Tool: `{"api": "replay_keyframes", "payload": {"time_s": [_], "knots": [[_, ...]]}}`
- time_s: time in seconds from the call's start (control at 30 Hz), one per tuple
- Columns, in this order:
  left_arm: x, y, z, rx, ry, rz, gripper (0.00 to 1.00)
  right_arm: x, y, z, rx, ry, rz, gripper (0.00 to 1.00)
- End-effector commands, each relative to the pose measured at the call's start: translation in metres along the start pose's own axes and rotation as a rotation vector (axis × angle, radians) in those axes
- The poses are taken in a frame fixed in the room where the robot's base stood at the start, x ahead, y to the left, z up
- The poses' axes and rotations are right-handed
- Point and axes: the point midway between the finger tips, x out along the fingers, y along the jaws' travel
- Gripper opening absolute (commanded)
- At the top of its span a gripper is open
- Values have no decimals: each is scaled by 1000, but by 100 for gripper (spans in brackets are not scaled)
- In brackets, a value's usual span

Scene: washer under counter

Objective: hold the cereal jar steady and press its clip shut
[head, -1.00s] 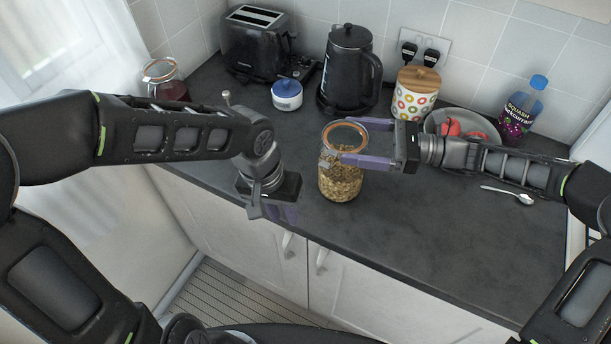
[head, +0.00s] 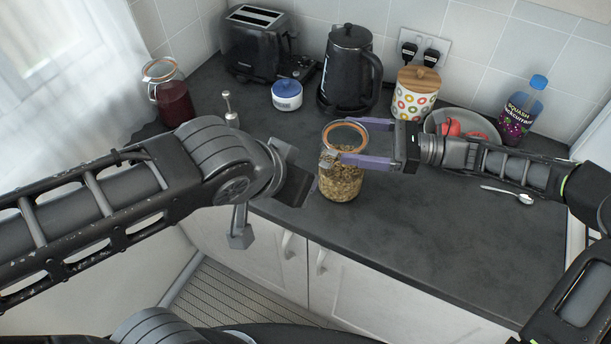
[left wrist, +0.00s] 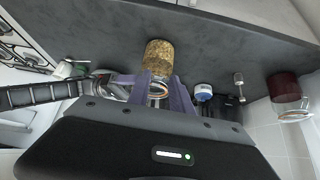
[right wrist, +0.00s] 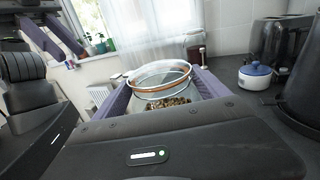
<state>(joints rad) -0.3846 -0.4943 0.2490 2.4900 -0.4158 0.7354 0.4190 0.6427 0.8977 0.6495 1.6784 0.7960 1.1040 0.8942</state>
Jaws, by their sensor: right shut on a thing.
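The cereal jar (head: 340,183) is clear glass with an orange seal ring, filled with cereal, and stands upright on the counter. Its metal clip (head: 328,159) shows on its left side; whether it is latched I cannot tell. My right gripper (head: 354,142) is shut on the jar near its top, one purple finger on each side, as the right wrist view also shows (right wrist: 160,84). My left gripper's fingers are hidden behind its wrist in the head view. In the left wrist view the left gripper (left wrist: 162,78) is open, its fingers apart and pointing toward the jar (left wrist: 160,55).

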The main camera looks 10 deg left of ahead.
Motion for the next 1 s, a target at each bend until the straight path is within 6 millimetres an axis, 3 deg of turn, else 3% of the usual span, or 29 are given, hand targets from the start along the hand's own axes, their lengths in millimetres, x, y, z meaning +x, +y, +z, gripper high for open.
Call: {"api": "replay_keyframes", "payload": {"time_s": [0.3,0.57,0.8,1.0], "knots": [[0,2,0,5,0,3,25,-2,0,-6,4,11,-3,12],[11,10,2,21,-38,18,4,-2,0,-6,4,11,-3,12],[12,24,-57,9,-107,48,0,-2,0,-6,4,11,-3,12],[-1,19,-104,-4,-221,39,0,-2,0,-6,4,11,-3,12]]}}
